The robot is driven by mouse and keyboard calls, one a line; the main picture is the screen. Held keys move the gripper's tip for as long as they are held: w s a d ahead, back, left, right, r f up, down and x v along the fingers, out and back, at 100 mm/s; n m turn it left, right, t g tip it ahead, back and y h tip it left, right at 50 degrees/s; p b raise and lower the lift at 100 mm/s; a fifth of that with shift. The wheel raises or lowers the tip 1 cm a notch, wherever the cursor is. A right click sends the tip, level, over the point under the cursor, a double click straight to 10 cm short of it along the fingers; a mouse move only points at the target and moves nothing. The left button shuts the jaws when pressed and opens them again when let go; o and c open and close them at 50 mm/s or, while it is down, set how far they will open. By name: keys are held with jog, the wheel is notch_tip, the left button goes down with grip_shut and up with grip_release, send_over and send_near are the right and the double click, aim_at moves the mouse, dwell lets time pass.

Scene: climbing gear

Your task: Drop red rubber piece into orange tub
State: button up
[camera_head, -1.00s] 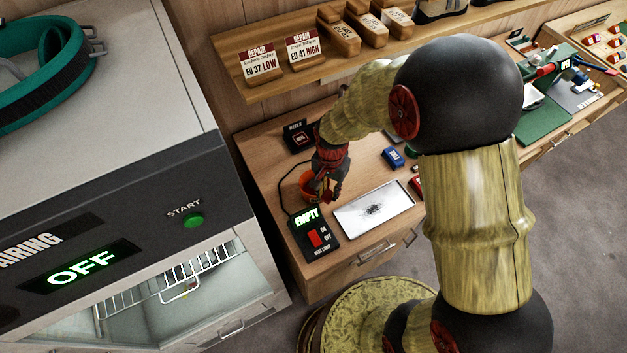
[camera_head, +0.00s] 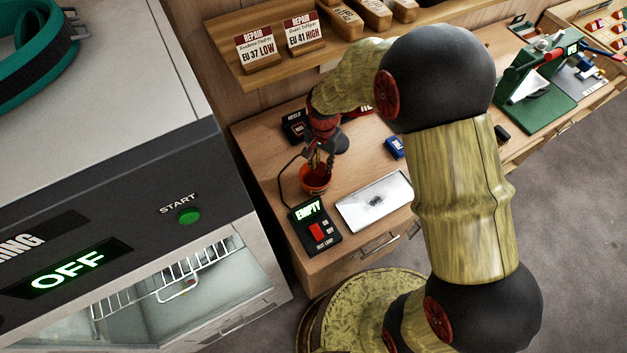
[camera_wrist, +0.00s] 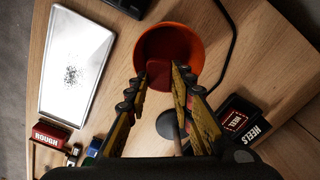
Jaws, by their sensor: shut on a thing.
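The orange tub (camera_head: 316,188) stands on the wooden bench behind the black lamp switch box, and it also shows in the wrist view (camera_wrist: 198,42) with its open mouth towards the camera. My gripper (camera_wrist: 163,77) is shut on the red rubber piece (camera_wrist: 158,72), which shows between the fingertips over the near part of the tub's mouth. In the head view my gripper (camera_head: 320,160) points down at the tub. The exact height of the piece above the rim cannot be told, and the fingers partly hide it in the head view.
A silver tray (camera_head: 374,202) with dark specks lies right of the switch box (camera_head: 315,227), which reads EMPTY. A black HEELS box (camera_head: 295,127) lies behind the tub. A cable runs beside the tub. A blue box (camera_head: 395,147) lies to the right.

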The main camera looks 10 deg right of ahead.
jog(key=shift+f, duration=0.55)
jog(key=o, duration=0.9)
notch_tip(320, 180, up, 12)
dwell(0.4)
